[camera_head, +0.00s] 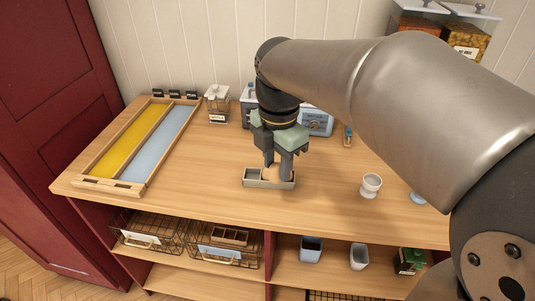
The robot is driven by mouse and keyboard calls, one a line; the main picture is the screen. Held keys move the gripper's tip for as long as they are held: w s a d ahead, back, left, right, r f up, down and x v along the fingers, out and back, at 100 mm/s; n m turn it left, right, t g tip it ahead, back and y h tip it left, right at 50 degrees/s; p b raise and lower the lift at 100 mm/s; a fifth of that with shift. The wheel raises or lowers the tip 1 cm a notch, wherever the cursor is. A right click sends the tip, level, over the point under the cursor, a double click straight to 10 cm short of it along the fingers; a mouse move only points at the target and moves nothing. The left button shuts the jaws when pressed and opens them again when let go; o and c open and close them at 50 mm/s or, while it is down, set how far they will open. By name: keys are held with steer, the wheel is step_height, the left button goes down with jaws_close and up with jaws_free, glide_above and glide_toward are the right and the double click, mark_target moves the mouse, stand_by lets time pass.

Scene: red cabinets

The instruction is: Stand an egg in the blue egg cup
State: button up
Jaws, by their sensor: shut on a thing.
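My gripper (278,172) points down over a small pale tray (256,184) in the middle of the wooden counter. Its fingers are shut on a tan egg (270,173), which shows only in part between them. The egg is low, at the tray's right part; whether it touches the tray floor I cannot tell. The blue egg cup (418,198) stands at the right of the counter, mostly hidden behind my arm. A white egg cup (371,185) stands upright to its left, empty as far as I can see.
A wooden frame with yellow and light blue strips (155,143) lies at the left. A white-lidded jar (217,104) and a blue appliance (317,121) stand at the back. The counter between tray and white cup is clear. Wire baskets (225,244) and cups sit on the shelf below.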

steer(key=w+d+r+p, duration=0.15)
steer(key=d+p, duration=0.25)
steer(key=d, duration=1.6)
steer(key=d+f, duration=0.2)
steer(key=d, duration=0.8)
steer(key=w+d+f, duration=0.1)
steer(key=d+f, duration=0.2)
steer(key=d, duration=0.6)
steer(key=shift+w+d, duration=0.15)
steer(key=shift+d, duration=0.25)
steer(key=shift+f, duration=0.1)
steer(key=shift+f+b, duration=0.75)
steer(key=shift+f, duration=0.05)
steer(key=shift+f+b, duration=1.8)
steer(key=shift+f, duration=0.75)
steer(key=o, duration=0.7)
